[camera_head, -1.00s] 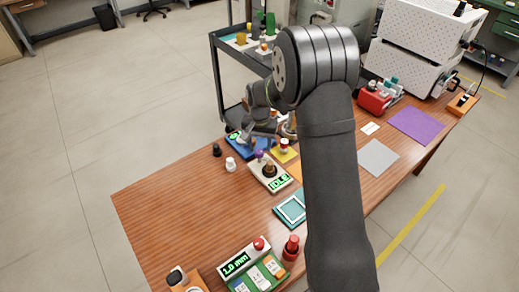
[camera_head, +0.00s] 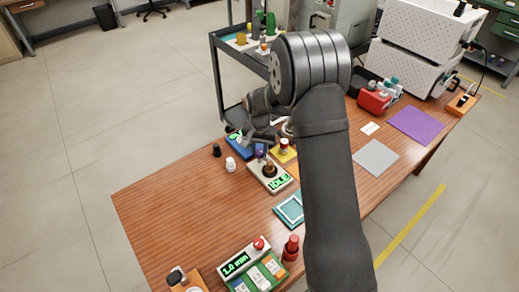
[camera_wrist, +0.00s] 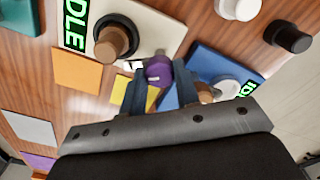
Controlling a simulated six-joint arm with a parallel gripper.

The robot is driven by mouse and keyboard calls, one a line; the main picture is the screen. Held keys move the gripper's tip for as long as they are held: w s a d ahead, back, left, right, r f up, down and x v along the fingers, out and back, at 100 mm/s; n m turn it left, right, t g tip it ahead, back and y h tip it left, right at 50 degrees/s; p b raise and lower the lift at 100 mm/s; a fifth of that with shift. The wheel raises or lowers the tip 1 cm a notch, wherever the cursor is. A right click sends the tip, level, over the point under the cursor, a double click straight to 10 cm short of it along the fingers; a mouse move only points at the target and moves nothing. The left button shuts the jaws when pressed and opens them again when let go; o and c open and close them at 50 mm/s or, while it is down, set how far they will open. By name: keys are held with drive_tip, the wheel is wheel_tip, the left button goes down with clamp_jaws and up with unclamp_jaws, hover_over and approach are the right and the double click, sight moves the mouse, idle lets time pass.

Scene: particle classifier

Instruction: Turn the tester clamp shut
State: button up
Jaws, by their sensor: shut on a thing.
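A cream tester box (camera_head: 283,184) with a green IDLE display and a brown knob (camera_head: 269,169) stands mid-table. It also shows at the top of the wrist view (camera_wrist: 155,30), with its brown knob (camera_wrist: 114,40). A purple knob (camera_wrist: 159,69) sits at the box's edge, between the blue-grey fingers of my gripper (camera_wrist: 160,86). My gripper is shut on this purple knob. I take the knob to be the clamp's handle, but its base and turn angle are mostly hidden. In the head view the gripper (camera_head: 258,142) is small and partly hidden by its own links.
A blue device (camera_wrist: 212,66) with a white knob and green display is close beside the fingers. A yellow pad (camera_head: 280,156) lies behind the cream box. White (camera_head: 230,164) and black (camera_head: 216,150) small pieces stand to the left.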

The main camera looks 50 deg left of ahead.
sight(259, 151)
drive_tip(key=shift+m, duration=3)
drive_tip(key=o, duration=1)
wheel_tip(259, 151, up, 18)
drive_tip(key=shift+f, duration=0.25)
drive_tip(key=shift+f, duration=0.1)
